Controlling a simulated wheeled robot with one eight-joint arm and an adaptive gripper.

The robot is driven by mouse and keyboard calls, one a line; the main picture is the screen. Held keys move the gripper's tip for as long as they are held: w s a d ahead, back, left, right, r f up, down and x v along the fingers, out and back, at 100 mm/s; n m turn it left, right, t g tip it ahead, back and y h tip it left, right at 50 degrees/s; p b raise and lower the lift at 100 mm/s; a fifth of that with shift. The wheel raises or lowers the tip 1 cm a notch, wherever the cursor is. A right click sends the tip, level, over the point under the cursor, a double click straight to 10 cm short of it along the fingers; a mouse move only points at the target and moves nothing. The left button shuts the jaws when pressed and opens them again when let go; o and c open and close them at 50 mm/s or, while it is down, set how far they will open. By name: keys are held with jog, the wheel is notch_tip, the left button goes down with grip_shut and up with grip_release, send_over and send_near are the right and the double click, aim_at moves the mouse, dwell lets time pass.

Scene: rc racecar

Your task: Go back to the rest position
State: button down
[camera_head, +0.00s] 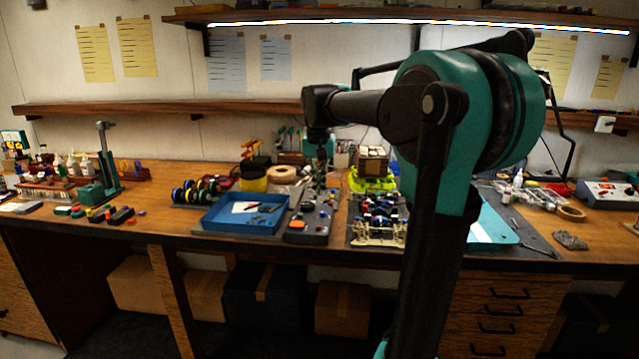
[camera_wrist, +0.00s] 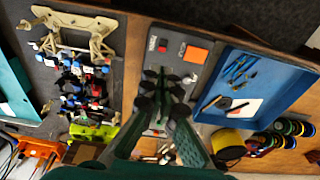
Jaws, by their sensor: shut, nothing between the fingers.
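My arm reaches left across the workbench in the head view, with its wrist pointing down. My gripper (camera_head: 319,183) hangs over the middle of the bench, above or beside a grey control box (camera_head: 308,226). In the wrist view my gripper (camera_wrist: 168,80) is shut and holds nothing. Its fingers lie in front of the grey box (camera_wrist: 187,45), which has a red and an orange button. I cannot tell the exact gap between fingertips and box.
A blue tray (camera_head: 243,225) with small tools stands left of the grey box. A car chassis (camera_head: 378,232) is to its right. Colored wheels (camera_head: 200,190), a yellow container (camera_head: 253,180) and a green vise stand (camera_head: 108,165) are farther left. A shelf (camera_head: 200,107) runs along the wall.

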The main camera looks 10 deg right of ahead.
jog(key=shift+s+r, duration=0.1)
jog(key=shift+r, duration=0.7)
